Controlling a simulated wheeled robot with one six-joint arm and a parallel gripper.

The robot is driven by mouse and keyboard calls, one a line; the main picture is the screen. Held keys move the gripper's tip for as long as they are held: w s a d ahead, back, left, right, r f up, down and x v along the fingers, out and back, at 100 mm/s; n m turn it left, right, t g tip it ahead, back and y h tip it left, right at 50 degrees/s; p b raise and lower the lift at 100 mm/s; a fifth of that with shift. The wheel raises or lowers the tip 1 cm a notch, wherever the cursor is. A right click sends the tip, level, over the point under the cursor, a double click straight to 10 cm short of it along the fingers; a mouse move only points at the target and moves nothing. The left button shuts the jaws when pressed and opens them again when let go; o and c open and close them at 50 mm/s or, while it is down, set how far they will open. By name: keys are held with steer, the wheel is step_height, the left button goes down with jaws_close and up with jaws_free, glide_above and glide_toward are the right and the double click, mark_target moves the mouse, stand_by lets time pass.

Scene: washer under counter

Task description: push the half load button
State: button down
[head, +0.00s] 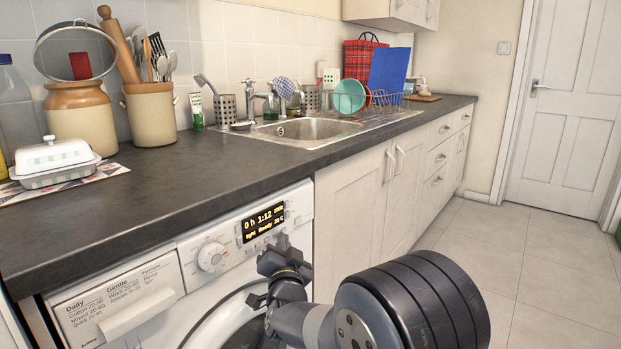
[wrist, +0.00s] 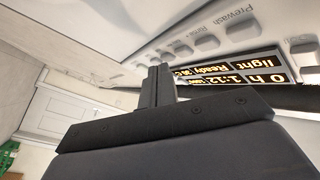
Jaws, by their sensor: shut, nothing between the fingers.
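One button (wrist: 240,29) is by the label "Prewash"; I cannot make out a half load label. My gripper (wrist: 158,75) is shut and empty, its fingertips close to the far end of the button row; contact cannot be told. In the head view my gripper (head: 272,264) is in front of the panel, below the display.
The dark worktop (head: 205,170) overhangs just above the panel. The detergent drawer (head: 120,300) is at left and the white cupboards (head: 355,215) are at right. The floor (head: 545,265) is clear towards the white door (head: 567,110).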

steer(key=shift+w+a, duration=0.1)
stand_by(0.4)
steer(key=shift+s+d+b, duration=0.4)
steer(key=shift+d+b, duration=0.1)
steer(key=shift+b, duration=0.05)
steer(key=s+d+b, duration=0.1)
steer(key=s+d, duration=0.1)
steer(key=s+d+b, duration=0.1)
steer(key=d+b, duration=0.1)
steer(key=shift+s+d, duration=0.35)
steer(key=c, duration=2.2)
jaws_free()
